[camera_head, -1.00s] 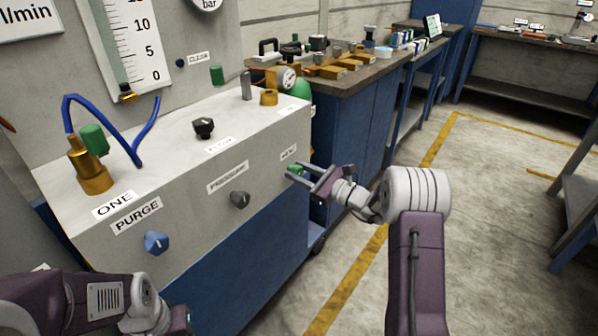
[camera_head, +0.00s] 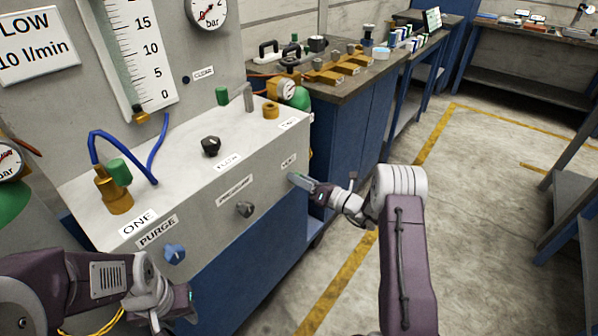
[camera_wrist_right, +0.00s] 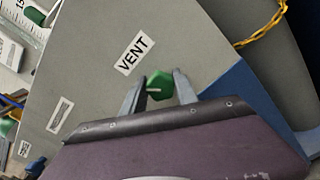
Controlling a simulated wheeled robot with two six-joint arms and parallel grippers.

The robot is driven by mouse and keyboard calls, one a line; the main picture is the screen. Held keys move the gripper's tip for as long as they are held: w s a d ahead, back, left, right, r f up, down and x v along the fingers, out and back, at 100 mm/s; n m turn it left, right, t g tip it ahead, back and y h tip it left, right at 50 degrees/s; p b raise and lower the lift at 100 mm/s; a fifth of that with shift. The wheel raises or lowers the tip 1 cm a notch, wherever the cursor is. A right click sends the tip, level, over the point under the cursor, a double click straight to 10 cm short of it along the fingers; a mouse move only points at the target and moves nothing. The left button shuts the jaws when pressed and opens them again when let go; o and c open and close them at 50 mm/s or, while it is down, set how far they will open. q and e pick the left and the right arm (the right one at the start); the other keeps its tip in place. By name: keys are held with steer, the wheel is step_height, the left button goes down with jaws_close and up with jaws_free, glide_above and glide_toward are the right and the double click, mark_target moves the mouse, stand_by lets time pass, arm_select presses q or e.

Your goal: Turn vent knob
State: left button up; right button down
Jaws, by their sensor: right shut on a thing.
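The green vent knob (camera_wrist_right: 160,85) sits on the grey panel below the VENT label (camera_wrist_right: 134,53) in the right wrist view, with a pale line on its face. My right gripper (camera_wrist_right: 160,88) has one finger on each side of the knob and is shut on it. In the head view, my right gripper (camera_head: 300,182) reaches the panel's right end, its fingers seen nearly edge-on and hiding the knob. My left gripper (camera_head: 182,302) is at the lower left, away from the panel; its fingers cannot be made out.
The grey panel also carries a blue purge knob (camera_head: 174,254), a dark pressure knob (camera_head: 245,209) and a black knob (camera_head: 211,146) on top. A workbench (camera_head: 350,90) with brass parts stands behind.

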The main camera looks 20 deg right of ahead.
steer(key=m+p, duration=0.3)
steer(key=m, duration=0.1)
steer(key=shift+r, duration=0.1)
steer(key=shift+f+m+p, duration=0.2)
steer(key=shift+m+p, duration=0.75)
steer(key=shift+m, duration=1.15)
steer(key=c, duration=0.9)
jaws_free()
steer(key=shift+c, duration=0.2)
